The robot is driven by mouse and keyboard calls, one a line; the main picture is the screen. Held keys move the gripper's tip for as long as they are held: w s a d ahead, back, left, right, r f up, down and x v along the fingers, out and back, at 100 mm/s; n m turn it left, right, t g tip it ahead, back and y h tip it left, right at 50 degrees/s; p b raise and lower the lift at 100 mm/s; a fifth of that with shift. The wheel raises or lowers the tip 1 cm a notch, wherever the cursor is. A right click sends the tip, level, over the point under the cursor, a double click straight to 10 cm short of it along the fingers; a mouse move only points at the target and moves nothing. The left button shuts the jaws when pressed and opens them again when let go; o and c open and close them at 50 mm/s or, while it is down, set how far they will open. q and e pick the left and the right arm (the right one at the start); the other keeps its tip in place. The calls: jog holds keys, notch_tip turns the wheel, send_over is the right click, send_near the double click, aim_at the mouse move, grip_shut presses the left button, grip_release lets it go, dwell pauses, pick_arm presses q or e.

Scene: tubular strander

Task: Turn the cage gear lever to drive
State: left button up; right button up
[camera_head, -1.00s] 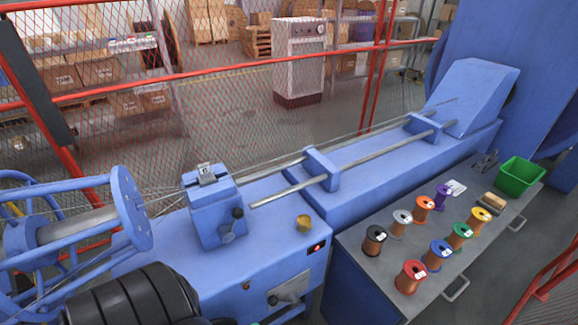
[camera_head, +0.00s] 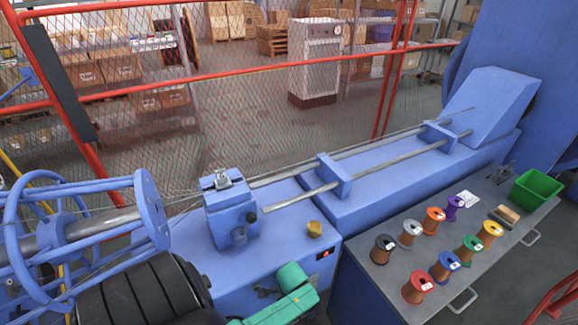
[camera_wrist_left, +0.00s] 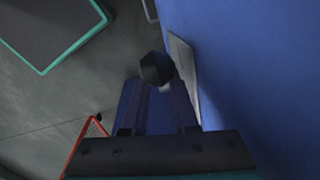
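The cage gear lever shows in the left wrist view as a black round knob (camera_wrist_left: 156,68) beside a pale plate (camera_wrist_left: 183,75) on the blue machine wall. My left gripper (camera_wrist_left: 158,88) is open there, its two fingers apart, with the knob at the gap near their tips. Contact with the knob cannot be made out. In the head view, a teal part of my left arm (camera_head: 292,287) covers most of the lever's panel on the front of the blue machine. The fingertips are hidden there. My right gripper is in neither view.
The blue strander bed (camera_head: 400,165) runs back to the right. A grey bench (camera_head: 400,285) with several wire spools and a green bin (camera_head: 537,188) stands to the right. A red mesh fence (camera_head: 240,75) closes the back.

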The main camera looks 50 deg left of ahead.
pick_arm(q)
notch_tip(320, 180, down, 2)
jog(key=shift+w+a+f, duration=0.1)
jog(key=shift+a+f, duration=0.05)
jog(key=shift+f, duration=0.1)
grip_shut()
jog(key=shift+r, duration=0.1)
dwell(1.2)
